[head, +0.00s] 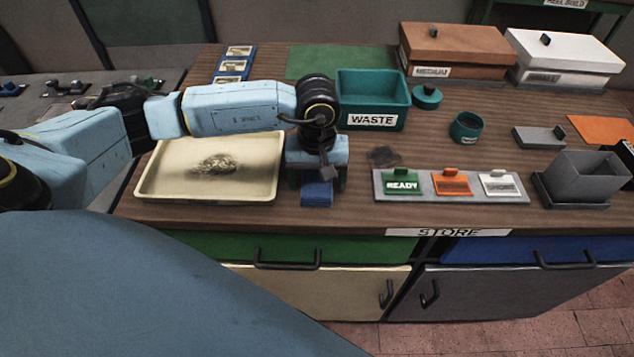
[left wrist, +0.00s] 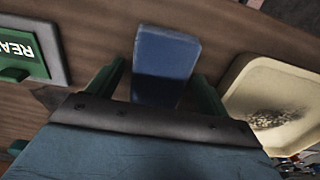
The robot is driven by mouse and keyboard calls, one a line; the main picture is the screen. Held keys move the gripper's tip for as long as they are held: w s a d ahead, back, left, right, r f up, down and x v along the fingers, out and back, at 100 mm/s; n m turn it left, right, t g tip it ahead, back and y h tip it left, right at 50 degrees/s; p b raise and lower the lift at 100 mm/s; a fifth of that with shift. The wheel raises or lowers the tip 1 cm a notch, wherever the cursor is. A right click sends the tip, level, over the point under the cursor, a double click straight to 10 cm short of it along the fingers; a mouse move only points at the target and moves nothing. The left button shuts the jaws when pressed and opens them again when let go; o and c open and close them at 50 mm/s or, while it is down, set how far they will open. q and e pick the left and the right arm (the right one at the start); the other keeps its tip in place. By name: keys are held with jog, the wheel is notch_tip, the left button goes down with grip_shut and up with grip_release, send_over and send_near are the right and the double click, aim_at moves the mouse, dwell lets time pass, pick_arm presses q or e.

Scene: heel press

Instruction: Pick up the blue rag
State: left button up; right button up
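The blue rag (head: 317,195) lies on the wooden worktop, between the cream tray and the row of labelled tags, near the front edge. My left gripper (head: 317,184) points down over it and hides its far part. In the left wrist view the rag (left wrist: 165,58) shows as a flat blue piece between the two green fingers of my left gripper (left wrist: 161,72). The fingers stand apart on either side of it, with a narrow gap visible on the left; contact on the right is unclear. My right gripper is not in view.
The cream tray (head: 155,192) with a dirt patch is close left. A grey strip (head: 472,199) with READY and other tags is right. A teal WASTE bin (head: 373,103) stands behind. A dark smudge (head: 383,156) marks the worktop. Drawers (head: 320,249) lie below the front edge.

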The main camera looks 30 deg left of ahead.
aim_at(317, 180)
pick_arm(q)
jog(key=c, duration=0.8)
notch_tip(317, 180, up, 10)
jog(key=shift+c, duration=0.3)
